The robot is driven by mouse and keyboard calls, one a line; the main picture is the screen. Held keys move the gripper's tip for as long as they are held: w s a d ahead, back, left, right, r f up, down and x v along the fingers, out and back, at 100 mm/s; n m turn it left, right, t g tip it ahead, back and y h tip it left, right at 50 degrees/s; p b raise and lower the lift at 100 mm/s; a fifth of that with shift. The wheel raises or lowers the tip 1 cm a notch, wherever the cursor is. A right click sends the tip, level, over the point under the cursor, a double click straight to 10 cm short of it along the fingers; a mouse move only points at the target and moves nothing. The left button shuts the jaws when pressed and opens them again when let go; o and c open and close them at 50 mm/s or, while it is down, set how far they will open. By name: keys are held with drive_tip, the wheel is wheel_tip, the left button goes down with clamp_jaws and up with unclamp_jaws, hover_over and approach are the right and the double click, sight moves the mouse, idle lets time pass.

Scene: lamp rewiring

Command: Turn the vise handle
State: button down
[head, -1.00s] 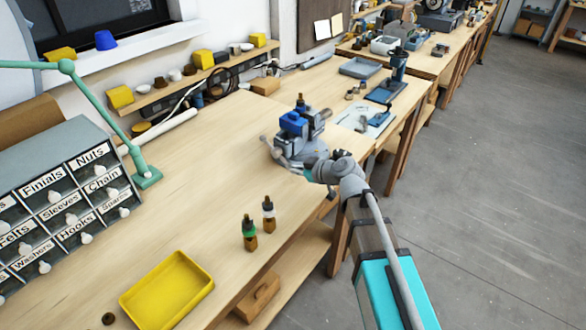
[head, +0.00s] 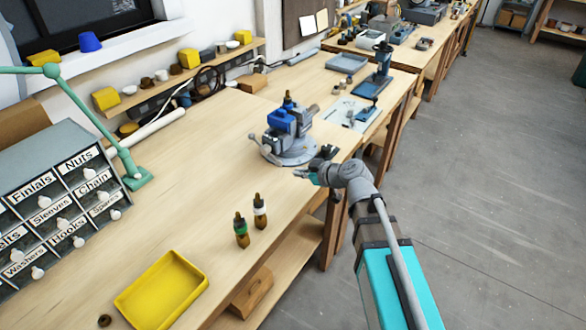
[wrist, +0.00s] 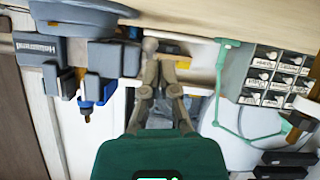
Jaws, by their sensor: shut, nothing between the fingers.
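The grey vise (head: 297,138) with a blue part (head: 283,121) stands on its round base near the front edge of the workbench. Its handle (head: 265,149) is a thin grey bar with a ball end, slanting on the left side of the vise. My gripper (head: 303,174) is shut and empty, in front of the vise base and right of the handle, apart from it. In the wrist view the vise (wrist: 95,57) fills the upper left, and a rounded knob (wrist: 150,44), apparently the handle's ball end, lies just beyond my closed fingertips (wrist: 161,57).
Two dropper bottles (head: 241,230) (head: 260,211) and a yellow tray (head: 162,290) sit on the bench nearer me. A labelled drawer cabinet (head: 60,200) and a green lamp arm (head: 92,115) stand at left. The bench middle left of the vise is clear.

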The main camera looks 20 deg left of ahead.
drive_tip(key=d+f+b, duration=0.1)
drive_tip(key=s+d+f, duration=0.1)
drive_tip(key=d, duration=0.1)
drive_tip(key=s+d+f+b, duration=0.1)
drive_tip(key=d, duration=0.1)
drive_tip(key=shift+d+f+b, duration=0.1)
drive_tip(key=shift+d+b, duration=0.15)
drive_tip(key=shift+b, duration=0.1)
drive_tip(key=shift+w, duration=0.1)
drive_tip(key=s+d+f+m+g+h, duration=0.1)
drive_tip(key=d+f+m+h, duration=0.2)
drive_tip(key=d, duration=0.7)
drive_tip(key=s+d+f+m+g+h, duration=0.1)
drive_tip(key=d+f+m+h, duration=0.3)
drive_tip(key=d+m, duration=0.4)
drive_tip(key=s+d+f+m+g+h, duration=0.2)
drive_tip(key=d+m+h, duration=0.3)
drive_tip(key=d, duration=0.9)
drive_tip(key=shift+s+f+m, duration=0.4)
drive_tip(key=shift+s+f, duration=0.25)
drive_tip(key=shift+f, duration=0.05)
